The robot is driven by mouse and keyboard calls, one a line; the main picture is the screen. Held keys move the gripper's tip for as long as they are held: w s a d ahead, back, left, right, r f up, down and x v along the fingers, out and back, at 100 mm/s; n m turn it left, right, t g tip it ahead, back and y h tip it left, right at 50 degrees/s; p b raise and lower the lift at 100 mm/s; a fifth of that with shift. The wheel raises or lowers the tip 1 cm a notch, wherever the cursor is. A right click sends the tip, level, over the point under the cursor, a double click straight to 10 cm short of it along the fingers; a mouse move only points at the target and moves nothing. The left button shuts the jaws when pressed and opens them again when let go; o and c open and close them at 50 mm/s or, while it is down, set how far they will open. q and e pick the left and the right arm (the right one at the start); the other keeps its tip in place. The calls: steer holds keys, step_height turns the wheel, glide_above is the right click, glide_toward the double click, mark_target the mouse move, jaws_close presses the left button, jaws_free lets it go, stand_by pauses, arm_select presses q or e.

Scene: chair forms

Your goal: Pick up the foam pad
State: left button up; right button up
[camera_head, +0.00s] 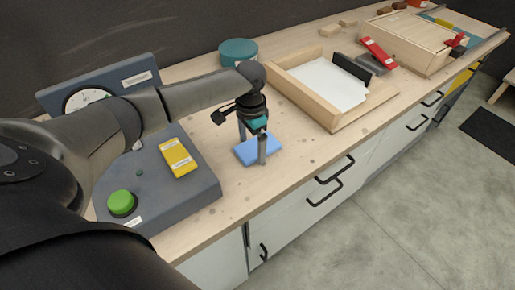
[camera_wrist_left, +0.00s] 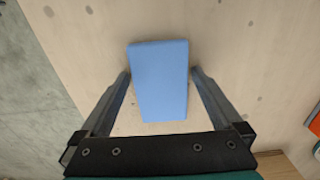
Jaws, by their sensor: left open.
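The foam pad is a light blue rectangular block (camera_head: 258,149) lying flat on the wooden worktop, to the right of the grey device. My left gripper (camera_head: 253,150) points down over it and is open, with one finger at the pad's near side and the other behind it. In the left wrist view the pad (camera_wrist_left: 160,80) lies between the two spread fingers (camera_wrist_left: 162,76), with a narrow gap showing on each side. I cannot tell exactly how high the fingertips are above the worktop. My right gripper is not in view.
A grey device (camera_head: 150,205) with a green button and a yellow block (camera_head: 178,157) stands to the left. A teal round container (camera_head: 238,51) is behind. A wooden tray with a white sheet (camera_head: 325,83) stands to the right. The worktop's front edge is close to the pad.

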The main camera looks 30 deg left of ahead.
arm_select(q)
steer(key=c, duration=1)
steer(key=shift+r, duration=0.1)
steer(key=shift+c, duration=0.2)
